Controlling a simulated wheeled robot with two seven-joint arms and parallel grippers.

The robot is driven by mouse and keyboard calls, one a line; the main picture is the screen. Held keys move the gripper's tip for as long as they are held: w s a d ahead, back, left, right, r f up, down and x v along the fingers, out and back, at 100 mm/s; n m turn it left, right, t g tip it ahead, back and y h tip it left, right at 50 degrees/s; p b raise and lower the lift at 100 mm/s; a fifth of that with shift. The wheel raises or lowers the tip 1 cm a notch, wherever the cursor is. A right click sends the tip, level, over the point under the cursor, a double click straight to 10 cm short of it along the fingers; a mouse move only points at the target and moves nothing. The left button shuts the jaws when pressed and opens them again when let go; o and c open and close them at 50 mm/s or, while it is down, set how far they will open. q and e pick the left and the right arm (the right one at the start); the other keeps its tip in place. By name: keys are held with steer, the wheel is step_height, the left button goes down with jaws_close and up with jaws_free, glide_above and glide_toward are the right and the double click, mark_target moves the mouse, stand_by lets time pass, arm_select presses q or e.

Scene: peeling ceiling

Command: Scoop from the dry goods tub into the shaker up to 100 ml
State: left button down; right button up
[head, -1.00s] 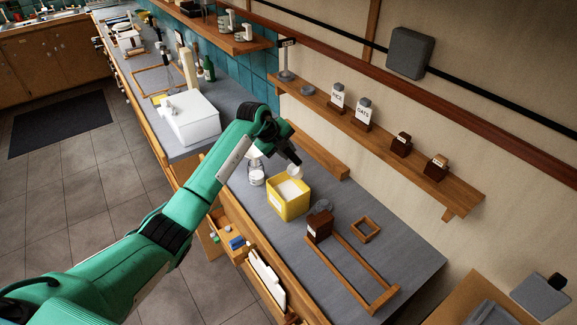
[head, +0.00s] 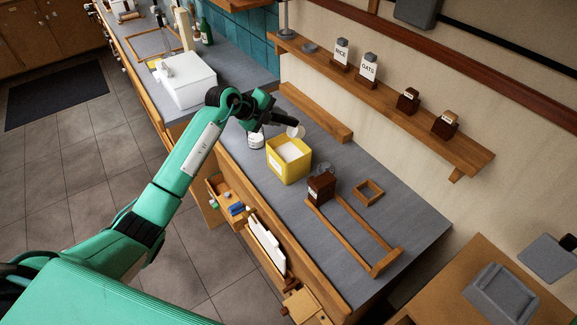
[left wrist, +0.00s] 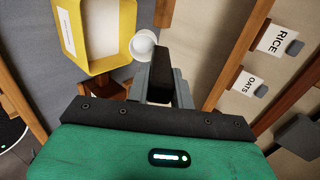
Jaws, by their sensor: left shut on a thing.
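My left gripper (head: 279,119) is shut on a white scoop (head: 297,131). The scoop also shows in the left wrist view (left wrist: 143,45), just beyond the fingers (left wrist: 161,85); whether it holds anything I cannot tell. It is held near the back rim of the yellow dry goods tub (head: 276,165). White contents show inside the tub, which also appears in the left wrist view (left wrist: 68,32). The clear shaker (head: 256,141) stands on the counter left of the tub, partly hidden behind my gripper; its fill level is unreadable. My right gripper is in neither view.
A brown jar (head: 321,188) stands right of the tub, near a small wooden frame (head: 369,191) and a long wooden rack (head: 345,236). RICE (head: 340,54) and OATS (head: 368,70) jars stand on the wall shelf. An open drawer (head: 229,205) projects below the counter.

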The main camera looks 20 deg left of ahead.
arm_select(q)
steer(key=shift+s+a+f+t+h+b, duration=0.5)
steer(key=shift+s+f+t+b, duration=0.1)
steer(key=shift+b, duration=0.45)
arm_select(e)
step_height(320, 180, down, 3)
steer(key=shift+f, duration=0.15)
arm_select(q)
steer(key=f+b, duration=0.1)
steer(key=b, duration=0.1)
steer(key=s+t+h+b, duration=0.1)
steer(key=b, duration=0.1)
steer(key=a+f+t+b, duration=0.1)
steer(key=b, duration=0.1)
steer(key=shift+s+a+f+h+b, duration=0.1)
steer(key=shift+s+f+h+b, duration=0.2)
steer(key=shift+h+b, duration=0.1)
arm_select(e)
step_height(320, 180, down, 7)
